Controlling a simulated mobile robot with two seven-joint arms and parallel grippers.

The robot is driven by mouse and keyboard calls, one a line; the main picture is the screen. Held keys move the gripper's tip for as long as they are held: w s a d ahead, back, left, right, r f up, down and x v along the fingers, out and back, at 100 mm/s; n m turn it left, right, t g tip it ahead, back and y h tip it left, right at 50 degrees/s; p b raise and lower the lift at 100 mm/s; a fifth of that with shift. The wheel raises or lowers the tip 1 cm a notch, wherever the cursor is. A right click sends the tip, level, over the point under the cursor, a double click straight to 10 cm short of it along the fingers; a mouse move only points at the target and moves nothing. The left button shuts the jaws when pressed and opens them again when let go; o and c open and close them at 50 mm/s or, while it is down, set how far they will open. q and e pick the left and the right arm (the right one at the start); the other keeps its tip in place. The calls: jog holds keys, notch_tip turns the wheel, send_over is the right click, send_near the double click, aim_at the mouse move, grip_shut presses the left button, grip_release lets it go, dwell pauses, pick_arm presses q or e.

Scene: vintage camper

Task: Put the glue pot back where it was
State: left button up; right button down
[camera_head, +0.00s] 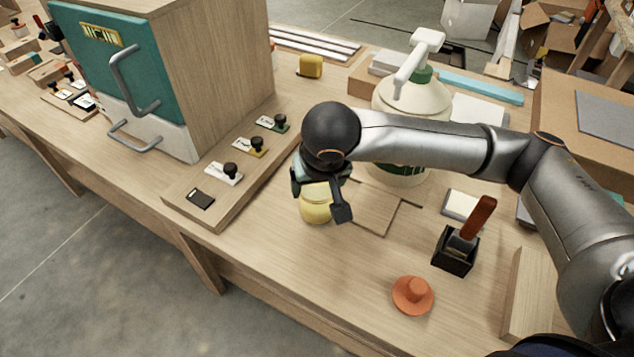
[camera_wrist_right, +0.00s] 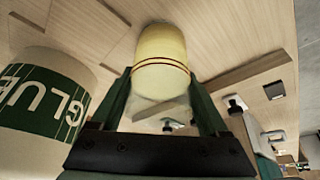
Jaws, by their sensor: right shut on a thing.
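The glue pot (camera_head: 315,207) is a small pale yellow pot in the head view, between the stamp board and a thin wooden panel. My right gripper (camera_head: 321,192) is shut on it from above. The wrist view shows the yellow pot (camera_wrist_right: 162,58), with two dark lines round it, between the green fingers of the right gripper (camera_wrist_right: 163,85). The gripper hides its top in the head view. I cannot tell whether it touches the bench. My left gripper is not in view.
A large white jug (camera_head: 398,103) labelled GLUE stands close behind my right arm. A board (camera_head: 180,188) with small stamps is left of the pot. A black holder (camera_head: 452,254) with a red-handled tool and an orange lid-like piece (camera_head: 412,296) stand front right. The bench front is clear.

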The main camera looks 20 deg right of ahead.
jog(key=shift+f, duration=0.15)
grip_release()
jog(key=shift+s+r, duration=0.1)
jog(key=shift+r, duration=0.45)
jog(key=v, duration=1.1)
jog(key=shift+s+r, duration=0.1)
jog(key=shift+s, duration=0.05)
